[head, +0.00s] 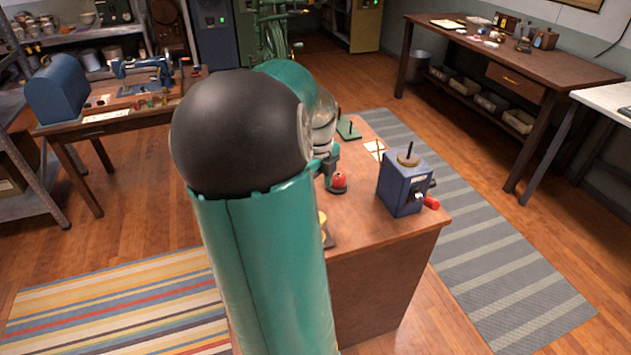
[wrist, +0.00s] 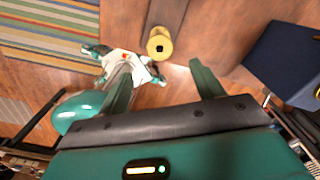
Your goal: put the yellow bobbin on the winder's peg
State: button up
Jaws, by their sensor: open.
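The yellow bobbin (wrist: 160,47) stands on the bench, ahead of the gap between my fingers in the wrist view. In the head view only a sliver of it (head: 322,219) shows beside my arm. My gripper (wrist: 162,84) is open, with one finger on each side and nothing between them. In the head view my arm hides most of it. The winder is a blue box (head: 401,188) with a round disc and an upright dark peg (head: 410,149) on top; the peg is bare. A dark blue block at the right of the wrist view (wrist: 283,58) appears to be the winder.
A red bobbin (head: 338,182) stands on the bench left of the winder. A red crank handle (head: 431,203) sticks out at the winder's right. A green base with a post (head: 348,130) and a paper card (head: 375,149) lie farther back. Bare bench top (head: 385,237) lies in front of the winder.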

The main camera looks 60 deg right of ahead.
jog(key=shift+f, duration=4.95)
jog(key=c, duration=0.6)
jog(key=shift+s+a+r, duration=0.15)
jog(key=shift+a+r, duration=0.1)
jog(key=shift+r, duration=0.9)
jog(key=shift+s+a+r, duration=0.1)
jog(key=shift+a+r, duration=0.15)
jog(key=shift+r, duration=0.95)
jog(key=shift+s+a+r, duration=0.15)
jog(key=shift+a+r, duration=0.1)
jog(key=shift+r, duration=0.9)
